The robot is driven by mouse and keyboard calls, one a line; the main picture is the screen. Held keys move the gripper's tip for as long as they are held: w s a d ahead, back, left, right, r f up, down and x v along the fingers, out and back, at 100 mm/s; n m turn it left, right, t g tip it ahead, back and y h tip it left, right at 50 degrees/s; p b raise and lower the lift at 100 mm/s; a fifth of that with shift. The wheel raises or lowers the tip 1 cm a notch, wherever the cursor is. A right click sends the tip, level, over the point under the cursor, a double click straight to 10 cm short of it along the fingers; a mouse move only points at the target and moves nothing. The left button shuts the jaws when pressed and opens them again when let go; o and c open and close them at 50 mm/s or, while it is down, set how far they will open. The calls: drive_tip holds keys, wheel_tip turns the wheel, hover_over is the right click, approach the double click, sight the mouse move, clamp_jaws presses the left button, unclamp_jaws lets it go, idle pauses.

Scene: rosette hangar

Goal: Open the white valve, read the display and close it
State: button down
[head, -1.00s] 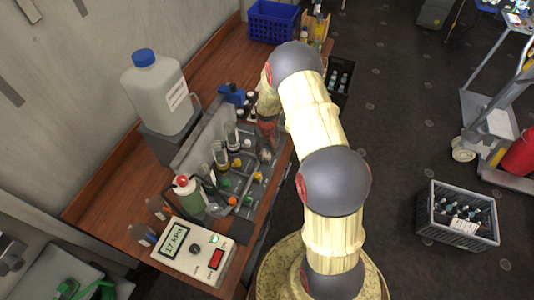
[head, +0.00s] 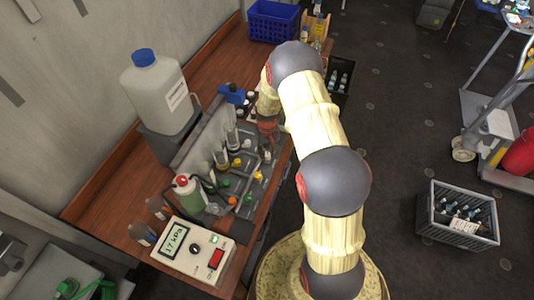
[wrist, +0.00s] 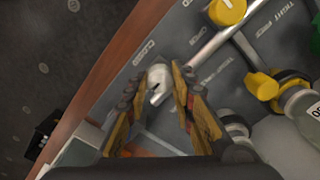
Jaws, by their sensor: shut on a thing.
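The white valve (wrist: 158,76) is a small white handle on the grey panel (wrist: 128,82), seen between my fingertips in the wrist view. My gripper (wrist: 160,84) is shut on it, with a yellow-brown finger on each side. In the head view my arm and wrist hide the valve. The display (head: 174,240) is on a pale meter box (head: 215,243) at the near end of the bench and appears to read 17 kPa.
Yellow valves (wrist: 226,11), glassware and pipes crowd the panel beside my gripper. A white jug (head: 158,95) with a blue cap stands behind the panel. A blue crate (head: 272,22) sits at the bench's far end. A grey crate (head: 457,238) of bottles is on the floor.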

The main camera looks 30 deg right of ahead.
drive_tip(key=m+b, duration=0.2)
drive_tip(key=m, duration=0.2)
drive_tip(key=shift+f+m, duration=0.1)
drive_tip(key=shift+m, duration=0.3)
drive_tip(key=m+b, duration=0.2)
drive_tip(key=m, duration=0.2)
drive_tip(key=shift+m, duration=0.3)
drive_tip(key=m+b, duration=0.1)
drive_tip(key=m, duration=0.3)
drive_tip(key=shift+m+b, duration=0.55)
drive_tip(key=shift+m, duration=1.55)
drive_tip(key=c, duration=1.5)
unclamp_jaws()
